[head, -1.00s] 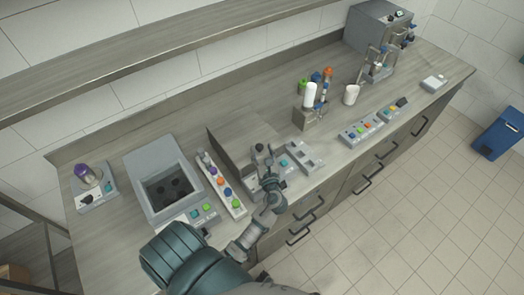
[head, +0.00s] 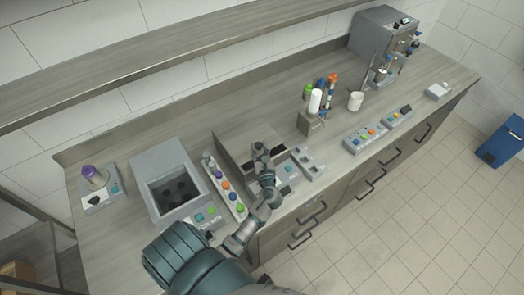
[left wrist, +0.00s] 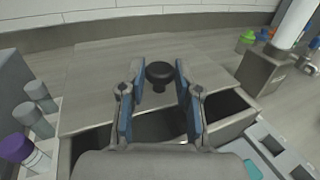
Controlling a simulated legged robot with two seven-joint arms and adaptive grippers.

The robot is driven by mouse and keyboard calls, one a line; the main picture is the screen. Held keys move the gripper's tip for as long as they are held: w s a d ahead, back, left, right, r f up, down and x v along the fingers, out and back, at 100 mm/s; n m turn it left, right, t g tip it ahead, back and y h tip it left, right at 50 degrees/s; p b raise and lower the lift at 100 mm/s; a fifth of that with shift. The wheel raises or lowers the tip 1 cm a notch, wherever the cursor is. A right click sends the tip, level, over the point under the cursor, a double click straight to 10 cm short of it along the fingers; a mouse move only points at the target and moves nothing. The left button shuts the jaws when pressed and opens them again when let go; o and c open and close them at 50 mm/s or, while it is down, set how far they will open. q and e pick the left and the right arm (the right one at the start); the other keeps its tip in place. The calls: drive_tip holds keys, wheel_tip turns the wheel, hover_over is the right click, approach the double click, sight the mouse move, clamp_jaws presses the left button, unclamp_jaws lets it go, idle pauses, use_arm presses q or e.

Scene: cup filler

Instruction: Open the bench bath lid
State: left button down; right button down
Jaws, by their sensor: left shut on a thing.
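The bench bath (head: 296,176) is a grey unit in the middle of the bench, with a button panel at its front right. Its flat grey-brown lid (head: 245,138) shows behind my left gripper (head: 262,152). In the left wrist view, the lid (left wrist: 110,70) spans the middle, with dark openings in front of its near edge. A round black knob (left wrist: 159,72) is between the fingers of my left gripper (left wrist: 158,84), which is shut on it. The lid's exact tilt is hard to tell. My right gripper is not in view.
Left of the bath are a rack of coloured-cap vials (head: 225,185) and an open grey basin (head: 172,188). A bottle stand (head: 312,122), a white cup (head: 355,101) and a button box (head: 366,137) stand to the right. A shelf (head: 170,55) runs above the bench.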

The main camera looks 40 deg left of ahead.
use_arm(q)
drive_tip(key=c, duration=0.9)
unclamp_jaws()
drive_tip(key=shift+w+f, duration=0.1)
drive_tip(key=shift+o, duration=0.2)
drive_tip(key=v, duration=1.2)
drive_tip(key=shift+d, duration=0.1)
drive_tip(key=shift+o, duration=0.3)
